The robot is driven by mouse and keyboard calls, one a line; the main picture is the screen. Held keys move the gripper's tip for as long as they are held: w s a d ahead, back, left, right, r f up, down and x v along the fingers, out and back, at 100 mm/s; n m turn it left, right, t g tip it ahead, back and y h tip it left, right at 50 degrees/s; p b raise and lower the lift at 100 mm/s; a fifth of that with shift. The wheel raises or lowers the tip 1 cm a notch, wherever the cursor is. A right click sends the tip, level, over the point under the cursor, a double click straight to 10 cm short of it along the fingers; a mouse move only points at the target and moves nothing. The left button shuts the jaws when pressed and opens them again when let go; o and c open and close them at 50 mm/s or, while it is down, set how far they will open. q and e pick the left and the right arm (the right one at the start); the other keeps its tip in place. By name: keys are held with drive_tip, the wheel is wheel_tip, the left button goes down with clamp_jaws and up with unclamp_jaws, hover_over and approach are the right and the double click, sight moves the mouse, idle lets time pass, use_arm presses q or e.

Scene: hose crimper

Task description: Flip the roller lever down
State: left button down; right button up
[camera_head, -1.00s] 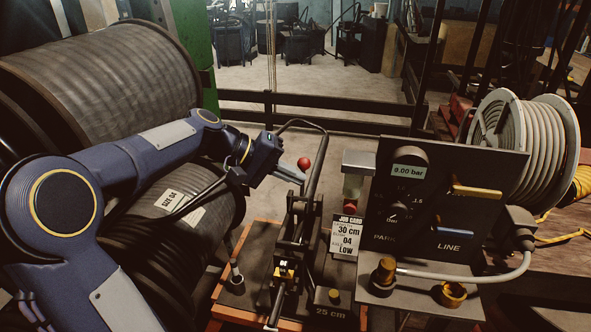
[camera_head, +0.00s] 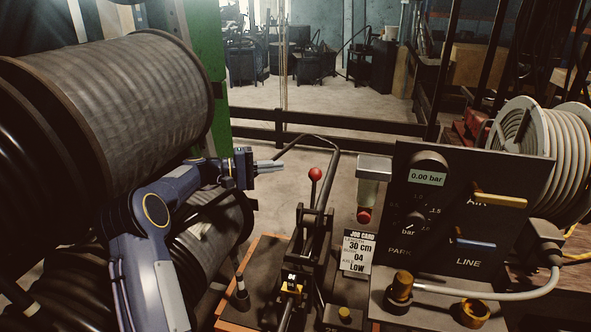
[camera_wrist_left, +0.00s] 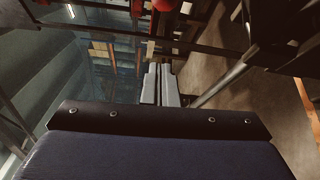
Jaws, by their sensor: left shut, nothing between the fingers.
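The lever with a red ball knob (camera_head: 315,173) stands roughly upright on the dark crimper mechanism (camera_head: 305,235), in the middle of the head view. I take it to be the roller lever. My left gripper (camera_head: 283,164) is shut and empty. In the head view it is to the left of the red knob at about its height, with a visible gap between them. In the left wrist view the two fingers (camera_wrist_left: 161,70) lie together with nothing between them. A red shape (camera_wrist_left: 137,8) is cut off at the top there; I cannot tell what it is. My right gripper is not in view.
Hose reels (camera_head: 130,95) fill the left side, close to my left arm. A bent dark tube (camera_head: 333,165) rises just behind the knob. A job card (camera_head: 358,253) and a control panel (camera_head: 465,215) reading 0.00 bar stand to the right.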

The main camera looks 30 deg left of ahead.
sight(312, 198)
use_arm(q)
drive_tip(key=r+p+x, duration=0.1)
drive_tip(key=x, duration=0.9)
drive_tip(key=s, duration=0.1)
drive_tip(key=s+d, duration=0.1)
drive_tip(key=s, duration=0.2)
drive_tip(key=shift+d+f, duration=0.2)
drive_tip(key=shift+f, duration=0.1)
drive_tip(key=s+d+f+m+t+h+b, duration=0.1)
drive_tip(key=s+m+b, duration=0.6)
drive_tip(key=b, duration=2)
wheel_tip(312, 198, down, 3)
drive_tip(key=shift+s+d+f+t+h, duration=0.1)
drive_tip(key=shift+s+d+t+h, duration=0.2)
drive_tip(key=shift+s+d+h, duration=0.65)
drive_tip(key=shift+s+a+f, duration=0.15)
